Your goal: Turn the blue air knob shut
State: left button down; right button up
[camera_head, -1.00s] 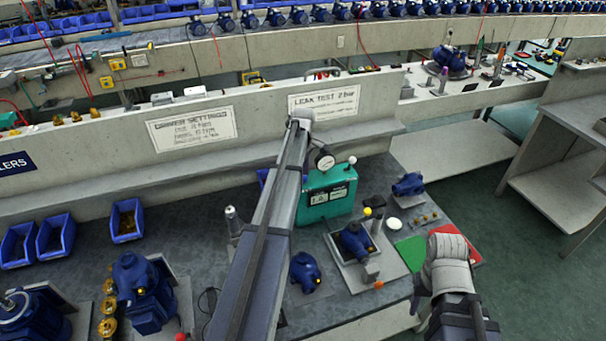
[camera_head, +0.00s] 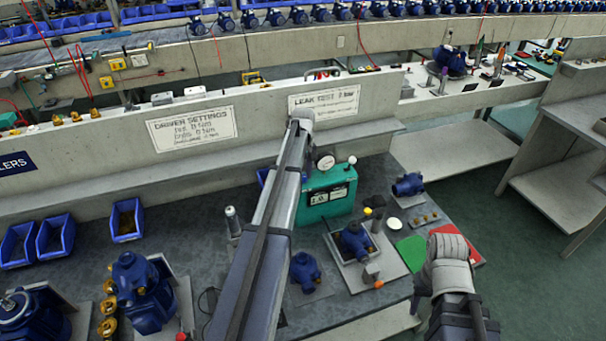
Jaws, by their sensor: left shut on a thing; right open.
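The teal leak tester (camera_head: 318,205) stands on the bench, behind and to the right of my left arm. My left arm rises from the bottom to a grey joint in front of the wall sign and covers the tester's left side. The jaws of the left gripper are hidden. I cannot make out the blue air knob; a blue patch (camera_head: 262,177) shows left of the arm, too covered to name. My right arm is at the lower right, its jaws not visible.
Other blue pumps (camera_head: 305,272) stand nearby and at the left. Green (camera_head: 412,252) and red (camera_head: 455,243) pads lie at the right end. Blue bins (camera_head: 126,220) stand at the left. A low wall runs behind.

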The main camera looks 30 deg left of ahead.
aim_at(303, 177)
pick_arm(q)
jog(key=m, duration=0.5)
jog(key=shift+m, duration=0.3)
jog(key=m, duration=0.4)
jog(key=shift+m, duration=0.3)
jog(key=shift+c, duration=2.3)
grip_release()
jog(key=shift+r, duration=0.1)
notch_tip(303, 177, up, 8)
jog(key=p, duration=0.8)
jog(key=shift+f, duration=0.2)
